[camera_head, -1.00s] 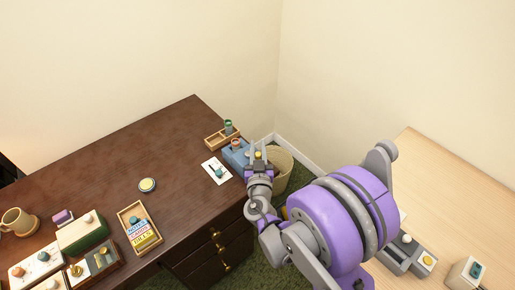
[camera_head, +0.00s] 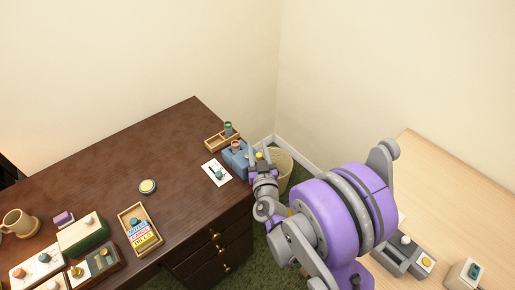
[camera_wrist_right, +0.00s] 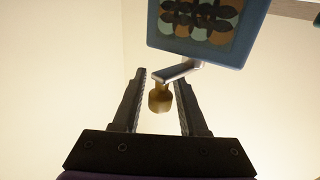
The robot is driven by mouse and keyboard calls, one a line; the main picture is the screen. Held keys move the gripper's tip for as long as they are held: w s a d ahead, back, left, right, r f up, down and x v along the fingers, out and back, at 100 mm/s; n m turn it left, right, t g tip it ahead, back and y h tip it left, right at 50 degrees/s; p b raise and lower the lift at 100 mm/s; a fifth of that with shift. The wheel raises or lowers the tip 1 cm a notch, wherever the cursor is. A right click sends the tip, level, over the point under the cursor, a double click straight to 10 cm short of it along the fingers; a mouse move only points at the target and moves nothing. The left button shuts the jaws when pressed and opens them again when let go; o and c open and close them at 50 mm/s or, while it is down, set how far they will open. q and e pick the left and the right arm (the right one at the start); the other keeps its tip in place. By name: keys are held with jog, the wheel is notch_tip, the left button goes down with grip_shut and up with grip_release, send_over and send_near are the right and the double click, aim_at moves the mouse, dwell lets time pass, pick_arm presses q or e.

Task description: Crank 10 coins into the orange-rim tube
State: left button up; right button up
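The blue coin device (camera_head: 235,160) stands at the far right corner of the dark desk. The orange-rim tube (camera_head: 236,145) is at its top. A yellow crank knob (camera_head: 259,155) shows at its right side. My right gripper (camera_head: 260,153) is at this knob. In the right wrist view, the knob (camera_wrist_right: 160,98) on a grey crank arm (camera_wrist_right: 178,71) sits between the fingers of my open right gripper (camera_wrist_right: 160,85), with small gaps visible. The device's blue face (camera_wrist_right: 207,60) there shows a window with orange and pale green discs. My left gripper is out of view.
A wooden tray (camera_head: 213,143) with a green-rim tube (camera_head: 228,127) is behind the device. A white card (camera_head: 212,167) lies in front of it. A wastebasket (camera_head: 284,163) stands on the floor beyond the gripper. The desk's middle (camera_head: 110,170) is mostly clear.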

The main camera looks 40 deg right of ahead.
jog(key=shift+o, duration=0.8)
jog(key=v, duration=1)
jog(key=shift+s+a+b, duration=0.2)
jog(key=shift+s+b, duration=0.15)
jog(key=shift+b, duration=0.05)
jog(key=shift+d, duration=0.15)
